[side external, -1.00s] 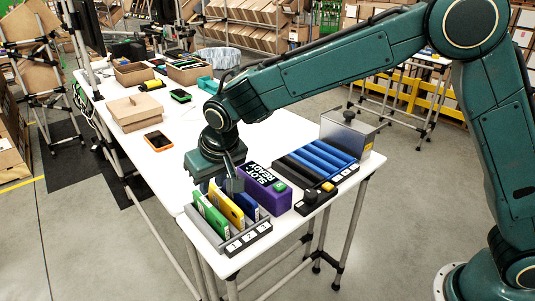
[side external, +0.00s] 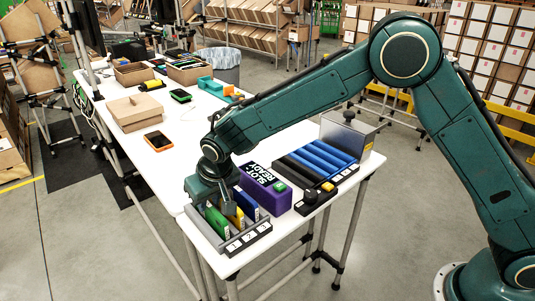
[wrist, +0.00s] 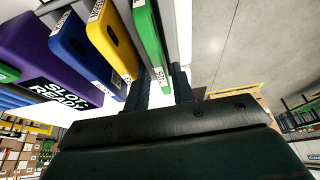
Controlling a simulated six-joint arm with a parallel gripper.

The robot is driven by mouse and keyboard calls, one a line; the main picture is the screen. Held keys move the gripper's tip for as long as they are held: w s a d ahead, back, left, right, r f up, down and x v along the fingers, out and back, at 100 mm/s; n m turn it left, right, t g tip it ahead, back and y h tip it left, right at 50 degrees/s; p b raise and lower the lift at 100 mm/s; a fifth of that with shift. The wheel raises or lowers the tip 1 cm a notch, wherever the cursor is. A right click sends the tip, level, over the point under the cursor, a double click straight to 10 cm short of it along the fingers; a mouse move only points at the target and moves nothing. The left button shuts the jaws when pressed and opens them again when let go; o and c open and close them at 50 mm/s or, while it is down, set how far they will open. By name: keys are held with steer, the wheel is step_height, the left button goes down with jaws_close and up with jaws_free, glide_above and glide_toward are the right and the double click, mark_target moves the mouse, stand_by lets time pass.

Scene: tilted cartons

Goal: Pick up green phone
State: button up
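The green phone (side external: 216,223) stands tilted in the slot at the left end of a grey rack (side external: 246,238), partly hidden by my gripper. A yellow phone (side external: 238,219) and a blue phone (side external: 252,208) stand in the slots to its right. My gripper (side external: 224,207) is low over the rack at the green phone. In the wrist view, its two fingers (wrist: 163,86) are apart, with the lower end of the green phone (wrist: 150,45) showing between them. Whether they touch it is unclear. The yellow phone (wrist: 111,42) is close beside the left finger.
A purple box (side external: 264,188) marked "SLOT READY" stands just behind the rack. Beyond it are a holder with blue bars (side external: 322,156) and a grey metal box (side external: 349,135). An orange phone (side external: 158,141) and a green-edged device (side external: 181,96) lie farther back on the white table (side external: 190,135).

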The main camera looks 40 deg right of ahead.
mark_target(209, 205)
steer(key=shift+x, duration=1.9)
steer(key=shift+c, duration=0.3)
jaws_close()
